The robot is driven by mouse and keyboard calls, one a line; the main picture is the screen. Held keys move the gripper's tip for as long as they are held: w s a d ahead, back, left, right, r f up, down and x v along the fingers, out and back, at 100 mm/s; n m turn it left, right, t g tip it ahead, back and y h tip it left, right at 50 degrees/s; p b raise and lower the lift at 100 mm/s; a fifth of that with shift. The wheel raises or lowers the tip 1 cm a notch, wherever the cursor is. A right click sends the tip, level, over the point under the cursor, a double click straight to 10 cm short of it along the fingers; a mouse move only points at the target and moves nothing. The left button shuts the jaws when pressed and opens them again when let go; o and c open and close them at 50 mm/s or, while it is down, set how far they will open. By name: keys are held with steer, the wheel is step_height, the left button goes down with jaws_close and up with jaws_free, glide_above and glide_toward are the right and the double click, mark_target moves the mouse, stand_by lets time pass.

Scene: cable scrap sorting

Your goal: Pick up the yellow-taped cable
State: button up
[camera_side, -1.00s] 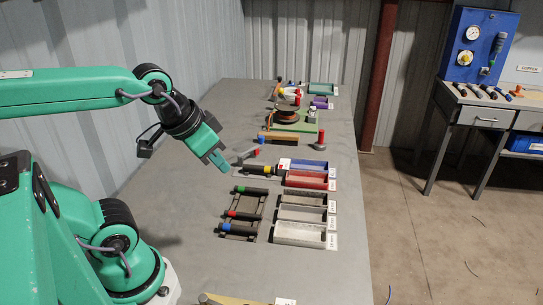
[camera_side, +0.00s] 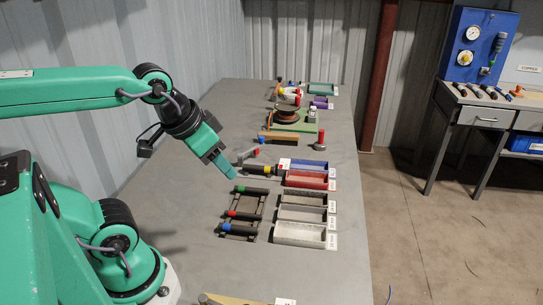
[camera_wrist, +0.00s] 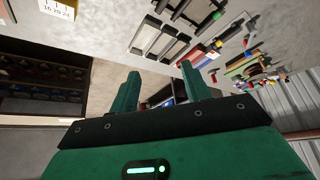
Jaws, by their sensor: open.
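The yellow-taped cable (camera_side: 262,170) is a short dark piece with a yellow band. It lies on the grey table in the side view, beyond the cable rack and left of the red tray. My gripper (camera_side: 232,175) is above the table, just left of the cable and apart from it. In the wrist view my gripper's two green fingers (camera_wrist: 160,80) stand apart with nothing between them. A small yellow spot at the upper right of the wrist view may be the cable's tape, but it is too small to tell.
A dark rack (camera_side: 241,214) holds cables with green, red and blue ends, near side of the yellow-taped one. A blue tray (camera_side: 308,166), a red tray (camera_side: 307,180) and several grey trays stand along the right. The table's left side (camera_side: 180,200) is clear.

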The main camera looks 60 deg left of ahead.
steer(key=m+g, duration=0.6)
steer(key=m, duration=0.3)
glide_above(259, 169)
steer(key=w, duration=0.1)
step_height(259, 169, down, 15)
steer(key=shift+f, duration=0.1)
steer(key=shift+a+f, duration=0.2)
steer(key=shift+f, duration=3.9)
